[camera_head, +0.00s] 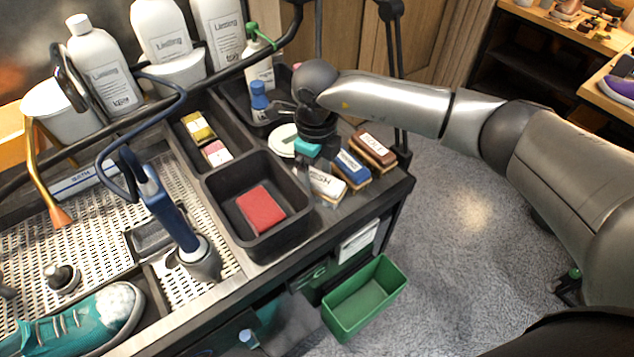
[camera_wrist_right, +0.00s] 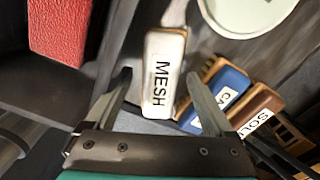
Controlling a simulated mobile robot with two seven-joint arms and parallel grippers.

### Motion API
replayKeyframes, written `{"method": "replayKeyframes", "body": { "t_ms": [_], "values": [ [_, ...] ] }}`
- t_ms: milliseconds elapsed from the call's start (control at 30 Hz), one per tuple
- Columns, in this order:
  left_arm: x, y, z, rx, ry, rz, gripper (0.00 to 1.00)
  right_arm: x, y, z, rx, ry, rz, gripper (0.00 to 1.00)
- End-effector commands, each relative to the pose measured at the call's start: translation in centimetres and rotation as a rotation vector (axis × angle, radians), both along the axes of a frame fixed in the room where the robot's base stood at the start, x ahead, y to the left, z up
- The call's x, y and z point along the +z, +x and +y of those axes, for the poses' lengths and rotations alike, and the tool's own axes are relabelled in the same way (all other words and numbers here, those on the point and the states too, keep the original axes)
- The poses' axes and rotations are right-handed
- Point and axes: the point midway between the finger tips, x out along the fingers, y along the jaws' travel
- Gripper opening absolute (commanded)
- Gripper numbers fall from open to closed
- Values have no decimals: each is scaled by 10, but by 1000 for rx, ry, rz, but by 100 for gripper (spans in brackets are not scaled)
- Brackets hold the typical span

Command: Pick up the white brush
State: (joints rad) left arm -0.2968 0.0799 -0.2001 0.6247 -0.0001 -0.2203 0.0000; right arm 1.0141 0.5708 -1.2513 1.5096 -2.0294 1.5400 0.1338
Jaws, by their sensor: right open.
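The white brush (camera_head: 327,184), lettered "MESH" in the right wrist view (camera_wrist_right: 163,75), lies on the cart's right-hand ledge, beside the black bin. My right gripper (camera_head: 312,172) is above it, pointing down. In the wrist view its two open fingers (camera_wrist_right: 158,95) stand on either side of the brush's near end, with gaps showing. Nothing is held. In the head view the gripper and wrist cover part of the area around the brush's far end. My left gripper is not in view.
A blue brush (camera_head: 352,168) and a brown brush (camera_head: 373,149) lie close to the right of the white one. A black bin (camera_head: 226,192) with a red block (camera_head: 261,209) is on its left. A pale round lid (camera_head: 283,139) lies behind. A green bin (camera_head: 365,299) is below.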

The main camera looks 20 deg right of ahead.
Motion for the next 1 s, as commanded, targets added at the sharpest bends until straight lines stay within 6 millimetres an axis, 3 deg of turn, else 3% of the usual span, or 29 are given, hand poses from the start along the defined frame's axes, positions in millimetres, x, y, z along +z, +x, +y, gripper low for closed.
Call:
{"method": "replayKeyframes", "body": {
  "t_ms": [133,367,1000],
  "values": [
    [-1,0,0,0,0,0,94,-14,0,-1,-1,-1,0,88],
    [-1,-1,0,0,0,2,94,-15,0,-1,0,0,-1,88],
    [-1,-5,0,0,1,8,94,-15,0,-1,-1,0,-1,17]
  ]
}}
